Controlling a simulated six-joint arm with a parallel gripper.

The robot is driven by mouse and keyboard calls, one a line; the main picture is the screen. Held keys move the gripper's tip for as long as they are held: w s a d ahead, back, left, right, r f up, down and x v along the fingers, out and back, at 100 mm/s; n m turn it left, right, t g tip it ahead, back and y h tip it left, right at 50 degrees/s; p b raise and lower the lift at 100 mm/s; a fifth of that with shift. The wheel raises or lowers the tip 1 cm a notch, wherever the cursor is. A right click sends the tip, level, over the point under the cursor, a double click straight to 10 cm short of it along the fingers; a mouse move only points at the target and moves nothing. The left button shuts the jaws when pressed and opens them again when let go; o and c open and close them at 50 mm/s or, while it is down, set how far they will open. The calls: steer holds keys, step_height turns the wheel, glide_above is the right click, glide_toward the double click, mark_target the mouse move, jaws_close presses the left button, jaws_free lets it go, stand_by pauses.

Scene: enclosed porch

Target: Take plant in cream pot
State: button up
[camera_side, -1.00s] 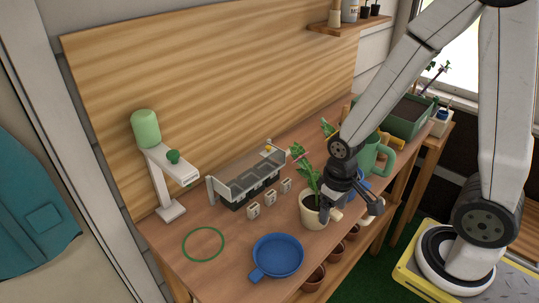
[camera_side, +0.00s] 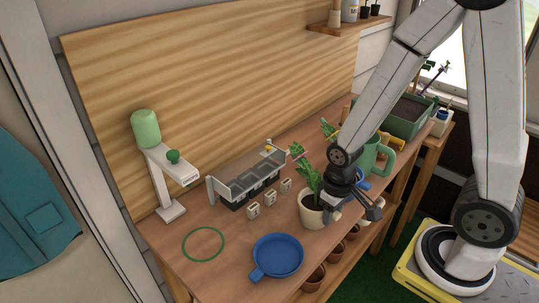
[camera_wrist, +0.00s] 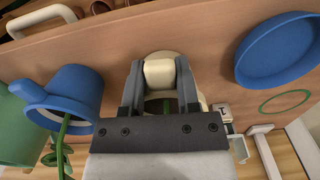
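The plant in the cream pot (camera_side: 313,218) stands upright on the wooden bench, its green leaves leaning over the pot. My gripper (camera_side: 352,210) is low at the pot's right side. The fingers look spread, with little room beside that part; firm contact cannot be made out.
A blue dish (camera_side: 278,256) lies left of the pot, near the front edge. A green watering can (camera_side: 376,158) and a blue pot (camera_wrist: 72,92) stand close on the gripper's other side.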

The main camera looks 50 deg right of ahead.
jaws_close()
steer(key=shift+r, duration=0.2)
steer(key=shift+r, duration=4.8)
